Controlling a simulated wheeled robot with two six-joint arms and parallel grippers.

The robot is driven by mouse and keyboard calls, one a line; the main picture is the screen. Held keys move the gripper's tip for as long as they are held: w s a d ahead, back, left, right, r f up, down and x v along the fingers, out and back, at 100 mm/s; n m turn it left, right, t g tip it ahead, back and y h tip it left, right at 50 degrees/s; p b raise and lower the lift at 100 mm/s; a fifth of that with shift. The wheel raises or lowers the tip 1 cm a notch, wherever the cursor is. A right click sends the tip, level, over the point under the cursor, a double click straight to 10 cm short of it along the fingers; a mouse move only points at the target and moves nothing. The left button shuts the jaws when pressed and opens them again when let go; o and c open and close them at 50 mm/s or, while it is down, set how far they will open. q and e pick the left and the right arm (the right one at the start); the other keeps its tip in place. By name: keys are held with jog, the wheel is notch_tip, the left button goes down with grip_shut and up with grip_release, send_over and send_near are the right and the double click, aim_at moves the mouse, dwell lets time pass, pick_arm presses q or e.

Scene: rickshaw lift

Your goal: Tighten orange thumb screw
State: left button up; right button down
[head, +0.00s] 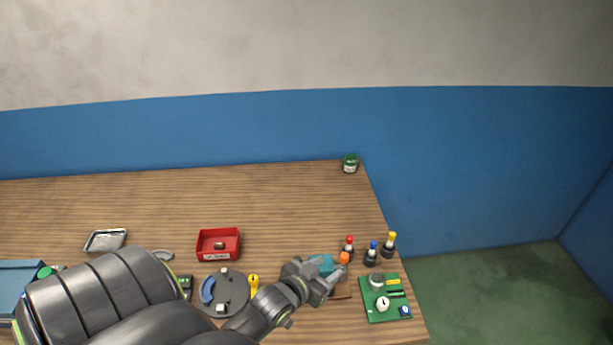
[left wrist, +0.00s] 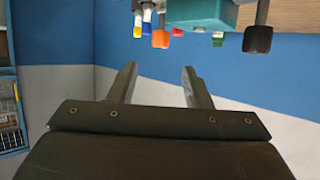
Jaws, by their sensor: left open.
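The orange thumb screw (head: 344,257) shows in the head view beside a teal block (head: 320,263) near the table's right end. My left gripper (head: 335,276) is close to the teal block and the orange screw. In the left wrist view its two fingers (left wrist: 158,72) are apart with nothing between them. The head view does not show clearly whether the fingers touch anything. My right gripper is not in view.
A green board (head: 373,312) lies at the right edge. A red bin (head: 205,253), a grey round fixture (head: 238,283) and a metal tray (head: 92,246) are further left. The table's back is mostly clear.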

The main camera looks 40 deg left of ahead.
pick_arm(q)
jog(key=b+v, duration=0.1)
jog(key=v, duration=0.6)
jog(key=shift+s, duration=0.2)
jog(key=shift+r, duration=0.15)
